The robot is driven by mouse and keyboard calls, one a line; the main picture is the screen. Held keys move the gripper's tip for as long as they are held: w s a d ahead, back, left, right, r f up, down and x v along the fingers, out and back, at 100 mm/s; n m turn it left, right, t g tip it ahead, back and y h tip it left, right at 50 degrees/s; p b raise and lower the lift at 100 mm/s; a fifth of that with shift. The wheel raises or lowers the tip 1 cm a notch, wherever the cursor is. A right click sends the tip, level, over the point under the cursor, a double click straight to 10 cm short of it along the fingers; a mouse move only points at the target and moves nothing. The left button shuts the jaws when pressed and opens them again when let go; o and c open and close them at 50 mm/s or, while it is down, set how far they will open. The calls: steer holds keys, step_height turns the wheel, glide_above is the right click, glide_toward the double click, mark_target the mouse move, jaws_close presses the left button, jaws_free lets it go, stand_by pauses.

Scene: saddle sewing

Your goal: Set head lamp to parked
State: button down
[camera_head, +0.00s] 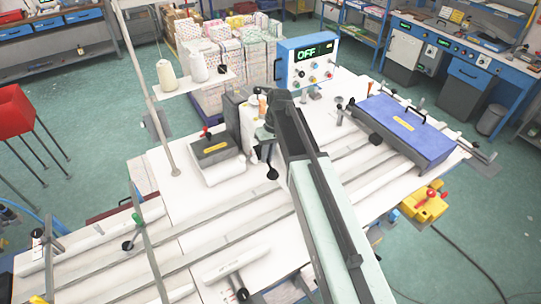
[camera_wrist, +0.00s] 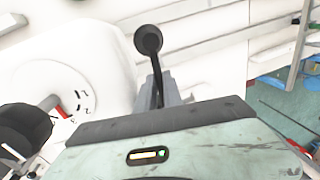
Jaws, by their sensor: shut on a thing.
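My gripper (camera_head: 267,134) is at the end of my arm, over the sewing head in the middle of the table. In the wrist view my gripper's grey fingers (camera_wrist: 162,92) are shut around the lower part of a thin black stem. The stem ends in a round black knob (camera_wrist: 148,40), which points away from my gripper. In the head view the knob (camera_head: 272,173) hangs just below my gripper. I cannot tell whether it is the head lamp or its handle. The white sewing head (camera_wrist: 60,65) is on the left of the wrist view; my arm partly hides it in the head view.
A blue control box (camera_head: 307,62) reading OFF stands behind my arm. A dark grey block (camera_head: 212,150) with a red knob is left of my gripper. A blue case (camera_head: 405,130) lies on the right. Rails cross the white table (camera_head: 200,235).

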steer(key=c, duration=1.5)
jaws_free()
steer(key=shift+w, duration=0.1)
steer(key=r+p, duration=0.5)
steer(key=d+r+p, duration=0.1)
steer(key=r+p, duration=0.1)
steer(key=p, duration=0.1)
steer(key=shift+w+d+r, duration=0.1)
steer(key=shift+w+r, duration=0.15)
steer(key=shift+r, duration=0.15)
